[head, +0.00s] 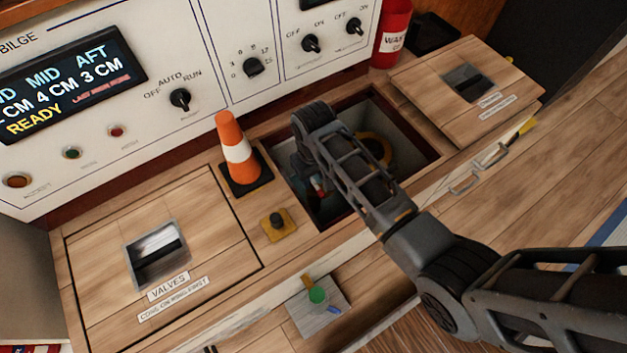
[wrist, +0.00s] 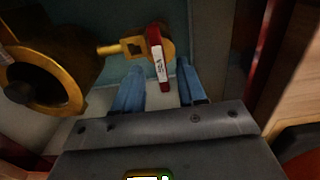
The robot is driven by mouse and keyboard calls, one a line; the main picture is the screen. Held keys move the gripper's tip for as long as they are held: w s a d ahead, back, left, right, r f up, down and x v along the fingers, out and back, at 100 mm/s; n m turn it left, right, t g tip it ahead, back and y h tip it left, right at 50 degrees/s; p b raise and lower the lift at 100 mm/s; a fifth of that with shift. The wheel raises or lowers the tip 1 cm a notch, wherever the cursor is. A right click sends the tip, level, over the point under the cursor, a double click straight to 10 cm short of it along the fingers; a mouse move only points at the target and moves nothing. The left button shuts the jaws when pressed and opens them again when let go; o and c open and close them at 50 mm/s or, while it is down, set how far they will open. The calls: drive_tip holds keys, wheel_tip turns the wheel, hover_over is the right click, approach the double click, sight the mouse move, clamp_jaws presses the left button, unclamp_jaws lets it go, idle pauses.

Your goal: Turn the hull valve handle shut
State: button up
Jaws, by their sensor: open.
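The hull valve handle (wrist: 156,60) is a red lever with a white label on a yellow valve fitting (wrist: 131,47), down in the open floor hatch (head: 436,157). In the wrist view it points up and down the picture. My gripper (wrist: 158,72) is open, with one blue finger on each side of the handle's lower end. I cannot tell whether either finger touches it. In the head view my forearm reaches into the hatch and hides much of the fitting; a small red and white part of the handle (head: 319,187) shows.
A yellow ring (head: 381,146) stands in the hatch beside the valve. An orange cone (head: 236,148) stands at the hatch's left edge, near a yellow block with a black knob (head: 278,224). A lifted lid (head: 450,92) lies to the right. The control panel (head: 215,75) rises behind.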

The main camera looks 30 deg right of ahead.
sight(314, 184)
drive_tip(key=shift+f, duration=1.05)
clamp_jaws()
